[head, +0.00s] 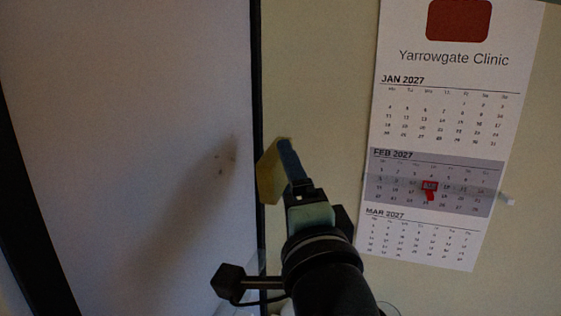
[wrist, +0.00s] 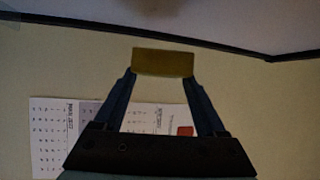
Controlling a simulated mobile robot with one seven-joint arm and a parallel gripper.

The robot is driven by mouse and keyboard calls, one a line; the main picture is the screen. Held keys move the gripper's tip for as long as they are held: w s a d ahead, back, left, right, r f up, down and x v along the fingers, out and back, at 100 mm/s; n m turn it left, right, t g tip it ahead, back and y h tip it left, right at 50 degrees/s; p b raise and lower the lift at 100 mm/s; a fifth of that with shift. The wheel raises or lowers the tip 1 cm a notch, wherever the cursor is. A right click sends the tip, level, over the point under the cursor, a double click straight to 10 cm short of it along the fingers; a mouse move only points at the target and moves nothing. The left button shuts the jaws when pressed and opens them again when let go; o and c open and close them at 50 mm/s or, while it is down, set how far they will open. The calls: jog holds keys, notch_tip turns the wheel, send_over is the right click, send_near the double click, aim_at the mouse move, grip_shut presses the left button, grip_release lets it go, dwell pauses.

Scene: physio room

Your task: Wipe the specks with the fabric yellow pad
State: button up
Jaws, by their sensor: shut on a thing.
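The yellow pad (head: 268,176) is held at the tips of my gripper (head: 287,155), near the black right edge of the pale board in the head view. In the wrist view the pad (wrist: 163,62) spans between the two blue fingers of my gripper (wrist: 162,74), which is shut on it. A few small brownish specks (head: 222,157) are on the pale board (head: 150,80), left of the pad and at a similar height in the picture. A gap shows between the specks and the pad. I cannot tell whether the pad touches any surface.
A wall calendar (head: 445,110) with a red marker on its February block hangs on the beige wall to the right. The board has a dark frame (head: 256,100) along its right side. The board around the specks is clear, with a soft shadow on it.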

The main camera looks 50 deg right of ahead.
jog(key=shift+w+a+r, duration=0.15)
jog(key=shift+a+r, duration=0.05)
jog(key=shift+a, duration=0.05)
jog(key=shift+w+a, duration=0.2)
jog(key=shift+w, duration=0.15)
jog(key=shift+w+a, duration=0.3)
jog(key=shift+w, duration=0.4)
jog(key=shift+w+a, duration=0.25)
jog(key=shift+w, duration=0.4)
jog(key=shift+w+a, duration=0.3)
jog(key=shift+w, duration=0.4)
jog(key=shift+w+a, duration=0.35)
jog(key=shift+w, duration=0.5)
jog(key=d, duration=0.1)
jog(key=w+d, duration=0.1)
jog(key=d, duration=0.1)
jog(key=shift+w+d, duration=0.3)
jog(key=shift+w, duration=0.1)
jog(key=shift+s+a+b, duration=0.2)
jog(key=shift+s+a, duration=0.05)
jog(key=shift+a, duration=0.4)
jog(key=shift+s+a+b, duration=0.2)
jog(key=shift+s+a, duration=0.05)
jog(key=shift+a, duration=0.35)
jog(key=shift+s+a+b, duration=0.2)
jog(key=shift+s+a, duration=0.05)
jog(key=shift+a, duration=0.4)
